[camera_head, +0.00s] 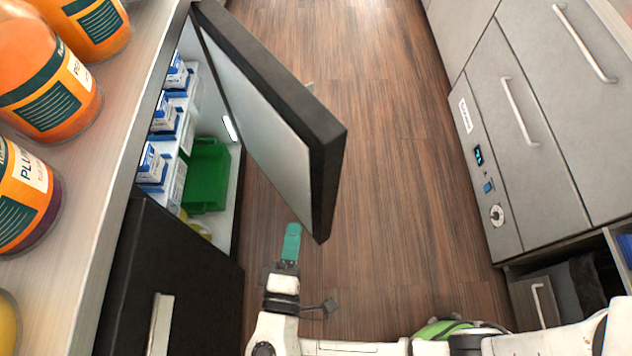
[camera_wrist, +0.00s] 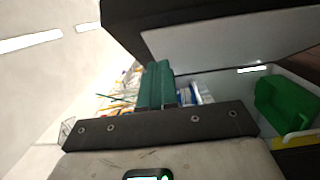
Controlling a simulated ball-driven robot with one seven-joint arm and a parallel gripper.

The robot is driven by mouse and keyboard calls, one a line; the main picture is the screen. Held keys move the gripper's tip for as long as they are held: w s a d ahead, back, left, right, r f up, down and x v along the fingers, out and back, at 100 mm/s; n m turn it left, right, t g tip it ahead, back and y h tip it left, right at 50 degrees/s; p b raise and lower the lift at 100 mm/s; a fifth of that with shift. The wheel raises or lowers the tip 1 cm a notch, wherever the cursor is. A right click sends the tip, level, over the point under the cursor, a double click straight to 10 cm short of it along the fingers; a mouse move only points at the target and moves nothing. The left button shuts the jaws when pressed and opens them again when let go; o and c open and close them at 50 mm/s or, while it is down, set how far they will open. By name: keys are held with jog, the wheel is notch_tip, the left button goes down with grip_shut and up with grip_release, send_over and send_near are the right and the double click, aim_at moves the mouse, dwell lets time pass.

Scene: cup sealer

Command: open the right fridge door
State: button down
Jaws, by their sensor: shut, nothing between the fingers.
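The right fridge door (camera_head: 285,110) is the far one of the two under the counter. It stands partly open, swung out into the aisle, with its pale inner panel facing the fridge. Its dark edge also shows at the top of the wrist view (camera_wrist: 200,22). The near fridge door (camera_head: 165,275) is shut, with a pale handle. My gripper (camera_head: 292,230) has green fingers, which are shut and empty. In the head view it is beside the door's free end, on the inner-panel side; I cannot tell if it touches. The fingers also show in the wrist view (camera_wrist: 155,85).
Inside the fridge are blue-and-white boxes (camera_head: 165,130) and a green bin (camera_head: 205,175). Orange bottles (camera_head: 45,75) stand on the counter (camera_head: 130,120) at left. Grey drawers (camera_head: 530,120) line the right side. The wood floor (camera_head: 395,150) between is clear.

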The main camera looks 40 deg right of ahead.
aim_at(319, 168)
jog(key=x, duration=0.3)
jog(key=s+d+p+x, duration=0.1)
jog(key=x, duration=0.3)
jog(key=p+x, duration=0.1)
jog(key=x, duration=0.3)
jog(key=shift+s+d, duration=0.2)
jog(key=shift+s, duration=0.1)
jog(key=shift+d+p, duration=0.35)
jog(key=shift+d, duration=0.2)
